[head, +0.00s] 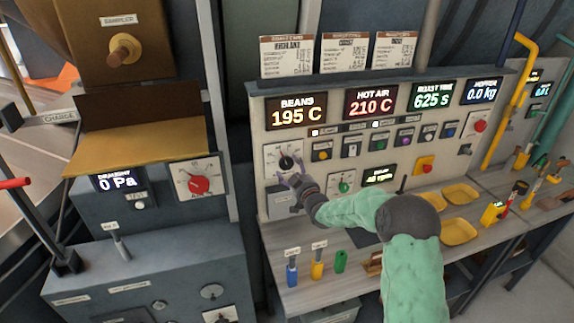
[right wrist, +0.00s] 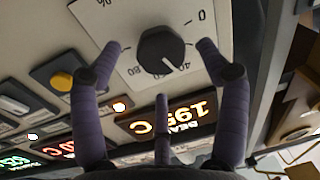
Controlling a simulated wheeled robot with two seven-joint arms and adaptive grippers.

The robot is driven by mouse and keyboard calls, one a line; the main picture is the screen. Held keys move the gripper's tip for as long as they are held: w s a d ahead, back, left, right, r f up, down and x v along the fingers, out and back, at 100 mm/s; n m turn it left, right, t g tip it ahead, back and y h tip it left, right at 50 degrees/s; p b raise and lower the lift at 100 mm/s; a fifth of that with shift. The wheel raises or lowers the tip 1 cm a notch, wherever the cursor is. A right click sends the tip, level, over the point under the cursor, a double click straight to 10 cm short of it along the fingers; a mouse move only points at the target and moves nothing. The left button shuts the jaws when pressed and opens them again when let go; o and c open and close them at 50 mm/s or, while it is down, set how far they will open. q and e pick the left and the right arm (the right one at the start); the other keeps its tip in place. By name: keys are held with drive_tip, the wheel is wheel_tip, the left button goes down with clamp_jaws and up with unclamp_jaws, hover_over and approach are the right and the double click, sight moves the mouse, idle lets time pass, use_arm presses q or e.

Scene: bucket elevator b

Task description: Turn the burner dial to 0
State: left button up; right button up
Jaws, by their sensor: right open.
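The black burner dial (head: 286,162) sits on a white percent-scale plate on the panel, below the BEANS display. In the right wrist view the black dial (right wrist: 161,50) shows upside down, its white mark pointing near 40. The 0 on the scale is to the upper right of the dial there. My right gripper (head: 288,174) is open in front of the dial. In the right wrist view its fingers (right wrist: 160,46) stand on either side of the dial, with visible gaps, not closed on it. My left gripper is not in view.
A green dial (head: 343,187) and a row of small buttons and switches lie to the right. The BEANS display (head: 297,112) is above and reads 195 C. A red dial (head: 199,184) is on the left cabinet.

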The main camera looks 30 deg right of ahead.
sight(288, 165)
drive_tip(key=shift+w+d, duration=0.15)
drive_tip(key=shift+w, duration=0.9)
drive_tip(key=shift+w+d, duration=0.1)
drive_tip(key=shift+w, duration=0.9)
drive_tip(key=c, duration=1.2)
